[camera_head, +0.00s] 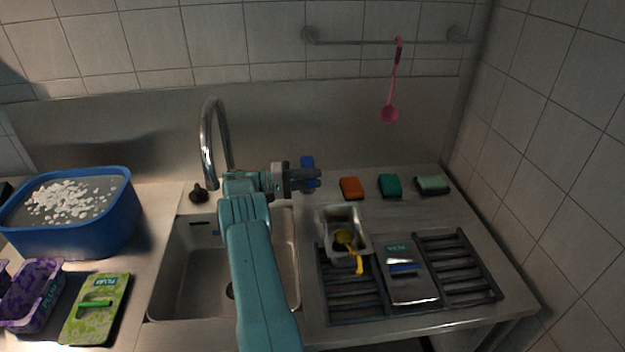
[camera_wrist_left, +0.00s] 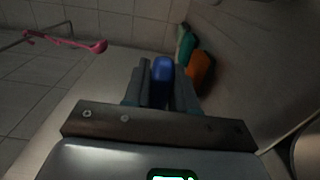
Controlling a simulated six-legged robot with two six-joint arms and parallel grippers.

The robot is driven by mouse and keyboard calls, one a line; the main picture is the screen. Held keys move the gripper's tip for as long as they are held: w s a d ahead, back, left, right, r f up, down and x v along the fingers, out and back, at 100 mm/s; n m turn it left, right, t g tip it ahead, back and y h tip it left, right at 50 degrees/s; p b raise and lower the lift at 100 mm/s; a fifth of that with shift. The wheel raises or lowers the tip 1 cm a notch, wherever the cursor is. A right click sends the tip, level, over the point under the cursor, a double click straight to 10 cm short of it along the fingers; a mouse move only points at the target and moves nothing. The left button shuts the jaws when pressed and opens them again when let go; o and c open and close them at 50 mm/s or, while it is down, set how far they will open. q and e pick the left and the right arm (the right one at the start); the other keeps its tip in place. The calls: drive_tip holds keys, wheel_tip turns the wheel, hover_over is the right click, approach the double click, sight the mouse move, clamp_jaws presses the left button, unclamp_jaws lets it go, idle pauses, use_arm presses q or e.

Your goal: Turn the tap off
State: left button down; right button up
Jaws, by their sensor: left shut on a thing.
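The tap is a tall curved chrome spout (camera_head: 207,135) behind the sink (camera_head: 187,265). A dark knob (camera_head: 198,192) stands on the counter left of its base. I see no clear water stream, and my arm hides part of the sink. My left gripper (camera_head: 305,178) is to the right of the tap, apart from the knob. It is shut on a blue block (camera_head: 308,163), perhaps a sponge, whose blue end also shows between the fingers in the left wrist view (camera_wrist_left: 162,68). My right gripper is in neither view.
An orange sponge (camera_head: 351,188), a green sponge (camera_head: 390,185) and a pale green one (camera_head: 432,185) lie along the back right. A blue tub (camera_head: 115,225) stands left of the sink.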

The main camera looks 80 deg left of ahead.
use_arm(q)
drive_tip(key=shift+s+r, duration=0.1)
drive_tip(key=shift+s, duration=0.05)
idle(0.3)
drive_tip(key=c, duration=1)
unclamp_jaws()
drive_tip(key=shift+c, duration=0.2)
drive_tip(key=shift+o, duration=0.2)
drive_tip(key=shift+s, duration=0.15)
